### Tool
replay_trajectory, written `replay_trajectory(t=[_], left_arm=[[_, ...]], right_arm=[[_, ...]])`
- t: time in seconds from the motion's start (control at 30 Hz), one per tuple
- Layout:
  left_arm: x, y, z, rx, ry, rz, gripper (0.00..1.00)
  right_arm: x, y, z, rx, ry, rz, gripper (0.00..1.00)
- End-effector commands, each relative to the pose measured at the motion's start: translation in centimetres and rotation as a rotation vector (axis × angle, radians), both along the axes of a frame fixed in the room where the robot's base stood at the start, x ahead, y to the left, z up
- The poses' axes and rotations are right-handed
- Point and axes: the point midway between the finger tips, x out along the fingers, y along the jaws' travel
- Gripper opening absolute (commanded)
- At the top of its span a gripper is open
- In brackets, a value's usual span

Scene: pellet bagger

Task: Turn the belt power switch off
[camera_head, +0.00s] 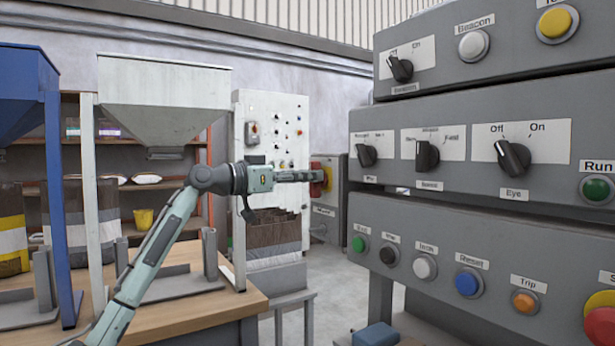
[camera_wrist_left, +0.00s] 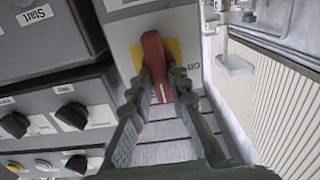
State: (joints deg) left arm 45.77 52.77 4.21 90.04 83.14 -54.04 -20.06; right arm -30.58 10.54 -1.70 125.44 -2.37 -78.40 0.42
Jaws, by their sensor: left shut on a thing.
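The belt power switch is a red handle (camera_wrist_left: 153,58) on a yellow plate (camera_wrist_left: 174,48), mounted on a grey box (camera_head: 332,222). In the head view its red part (camera_head: 316,188) shows just beyond my left fingertips. My left gripper (camera_head: 312,176) reaches in from the left. In the left wrist view my left gripper (camera_wrist_left: 159,92) has one finger on each side of the red handle and is shut on it. An "On" label (camera_wrist_left: 181,72) is beside the handle. The fingers cover part of the switch. My right gripper is in neither view.
A large grey control panel (camera_head: 450,190) with knobs and buttons fills the right side. A white cabinet (camera_head: 270,130) stands behind my left arm. A wooden table (camera_head: 200,305), a hopper (camera_head: 165,85) and a blue frame (camera_head: 55,190) are at left. Floor shows between table and panel.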

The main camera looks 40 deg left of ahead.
Motion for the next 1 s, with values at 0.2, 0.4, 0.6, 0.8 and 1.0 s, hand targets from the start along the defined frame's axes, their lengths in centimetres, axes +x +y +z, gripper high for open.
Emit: replay_trajectory(t=[0.2,0.4,0.6,0.8,1.0], left_arm=[[0.1,0.0,0.1,-0.083,0.037,0.000,0.00],[0.2,0.1,0.1,-0.228,0.097,-0.001,0.00],[0.2,0.2,0.1,-0.404,0.170,-0.001,0.00],[0.2,0.4,0.0,-0.578,0.242,-0.002,0.00],[0.3,0.4,-0.2,-0.754,0.314,-0.003,0.00]], right_arm=[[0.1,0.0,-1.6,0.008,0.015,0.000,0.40],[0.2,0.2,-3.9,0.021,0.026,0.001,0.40],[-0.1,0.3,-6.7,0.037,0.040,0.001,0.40],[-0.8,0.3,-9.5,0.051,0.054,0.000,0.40],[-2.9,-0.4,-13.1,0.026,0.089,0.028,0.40]])
